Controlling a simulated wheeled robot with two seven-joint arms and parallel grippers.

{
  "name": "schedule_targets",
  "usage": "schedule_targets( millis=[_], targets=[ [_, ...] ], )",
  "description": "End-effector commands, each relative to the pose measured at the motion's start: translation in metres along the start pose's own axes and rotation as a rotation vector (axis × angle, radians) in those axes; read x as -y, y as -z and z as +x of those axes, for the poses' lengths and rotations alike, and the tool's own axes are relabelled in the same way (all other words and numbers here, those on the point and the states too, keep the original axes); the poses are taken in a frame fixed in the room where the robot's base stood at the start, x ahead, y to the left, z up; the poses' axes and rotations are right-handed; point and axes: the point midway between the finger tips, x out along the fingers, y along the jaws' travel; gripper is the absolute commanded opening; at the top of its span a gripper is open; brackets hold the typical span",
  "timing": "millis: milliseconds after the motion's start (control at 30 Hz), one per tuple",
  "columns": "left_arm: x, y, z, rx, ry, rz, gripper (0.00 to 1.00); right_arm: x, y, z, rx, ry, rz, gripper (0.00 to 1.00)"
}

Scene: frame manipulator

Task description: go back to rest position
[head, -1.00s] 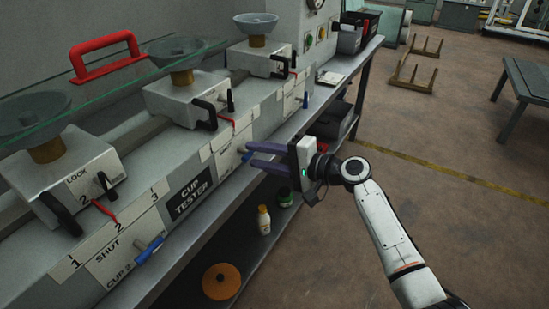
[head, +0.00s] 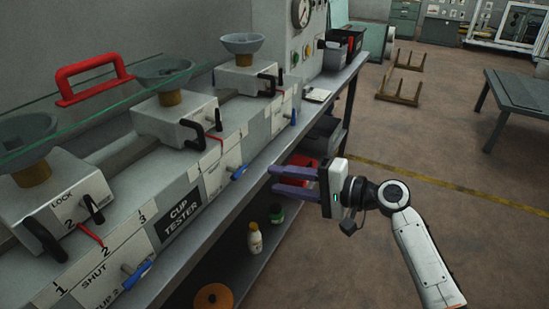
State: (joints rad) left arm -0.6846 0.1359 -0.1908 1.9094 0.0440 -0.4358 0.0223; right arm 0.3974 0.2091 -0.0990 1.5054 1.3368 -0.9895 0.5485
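My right gripper (head: 272,180) is in the middle of the head view, in front of the bench edge. Its two purple fingers point left and stand apart with nothing seen between them, so it is open and empty. My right arm (head: 420,250) comes in from the lower right. My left gripper is not in view. The cup tester (head: 180,222) stands on the bench to the left, with several grey cups such as this one (head: 164,71) on its units.
Blue levers (head: 137,275) stick out of the front panel. The floor (head: 440,210) to the right is clear near me.

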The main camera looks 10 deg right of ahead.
Motion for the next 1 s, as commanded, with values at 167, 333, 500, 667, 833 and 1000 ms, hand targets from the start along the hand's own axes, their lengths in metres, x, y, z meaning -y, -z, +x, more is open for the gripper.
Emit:
schedule_targets(
  millis=[167, 333, 500, 667, 833, 1000],
  targets=[
    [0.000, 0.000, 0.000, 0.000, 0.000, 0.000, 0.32, -0.019, -0.003, 0.000, -0.017, -0.030, -0.015, 0.31],
    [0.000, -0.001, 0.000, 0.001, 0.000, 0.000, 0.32, -0.110, -0.024, -0.011, -0.101, -0.190, -0.128, 0.31],
    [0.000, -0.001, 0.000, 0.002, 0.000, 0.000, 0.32, -0.226, -0.069, -0.051, -0.178, -0.436, -0.365, 0.31],
    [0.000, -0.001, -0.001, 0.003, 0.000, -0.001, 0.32, -0.302, -0.127, -0.107, -0.177, -0.653, -0.648, 0.31],
    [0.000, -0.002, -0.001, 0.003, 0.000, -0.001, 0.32, -0.335, -0.179, -0.155, -0.122, -0.798, -0.909, 0.31],
    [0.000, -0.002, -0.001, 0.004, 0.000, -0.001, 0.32, -0.343, -0.204, -0.178, -0.080, -0.856, -1.049, 0.31]
  ],
)
